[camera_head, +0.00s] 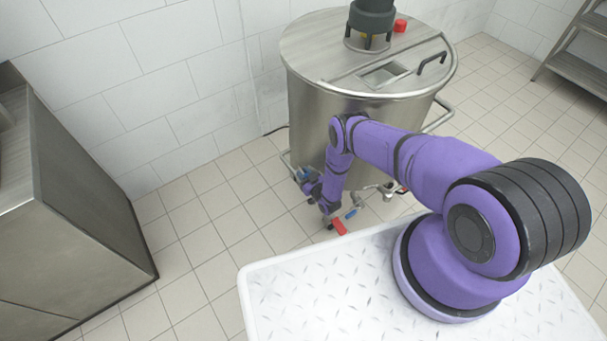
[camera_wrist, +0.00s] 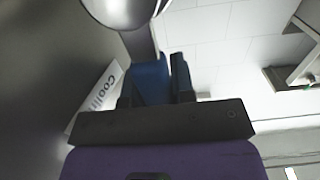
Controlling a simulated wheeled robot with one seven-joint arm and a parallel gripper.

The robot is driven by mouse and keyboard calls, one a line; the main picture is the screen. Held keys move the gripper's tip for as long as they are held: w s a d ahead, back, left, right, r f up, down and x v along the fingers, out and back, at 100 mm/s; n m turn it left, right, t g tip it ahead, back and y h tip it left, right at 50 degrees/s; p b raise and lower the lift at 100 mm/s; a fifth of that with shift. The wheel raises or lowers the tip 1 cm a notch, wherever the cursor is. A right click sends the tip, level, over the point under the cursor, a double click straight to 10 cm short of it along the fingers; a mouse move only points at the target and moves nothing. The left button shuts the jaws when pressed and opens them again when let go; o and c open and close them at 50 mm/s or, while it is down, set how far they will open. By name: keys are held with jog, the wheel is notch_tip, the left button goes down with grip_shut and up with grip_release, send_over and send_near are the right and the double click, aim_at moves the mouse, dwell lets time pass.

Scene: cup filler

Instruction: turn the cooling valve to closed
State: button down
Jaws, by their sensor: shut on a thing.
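The cooling valve's blue handle (camera_wrist: 148,82) sits between the two dark fingers of my gripper (camera_wrist: 155,76) in the wrist view, and the fingers are shut on it. The handle joins a shiny metal valve stem and pipe (camera_wrist: 122,12) above it. A white label (camera_wrist: 97,95) reading "Cooli..." is on the tank wall beside it, partly covered. In the head view my gripper (camera_head: 304,181) is low at the left side of the steel tank (camera_head: 312,110). A bit of blue (camera_head: 304,173) shows there, but the handle's exact angle is hard to tell.
A red handle (camera_head: 339,227) and another blue handle (camera_head: 351,213) are below the tank, close to my wrist. A steel cabinet (camera_head: 85,200) stands at left and a shelf rack (camera_head: 578,60) at far right. Tiled floor (camera_head: 205,235) is clear between cabinet and tank.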

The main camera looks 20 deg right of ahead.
jog(key=shift+s+a+f+n, duration=0.15)
jog(key=shift+a+n, duration=0.3)
jog(key=shift+n, duration=0.3)
jog(key=shift+s+a+f+n, duration=0.15)
jog(key=shift+a+n, duration=0.3)
jog(key=shift+n, duration=0.35)
jog(key=shift+s+a+n, duration=0.15)
jog(key=shift+a+n, duration=0.3)
jog(key=shift+n, duration=0.3)
jog(key=c, duration=1)
grip_release()
jog(key=shift+o, duration=0.2)
jog(key=shift+s, duration=0.1)
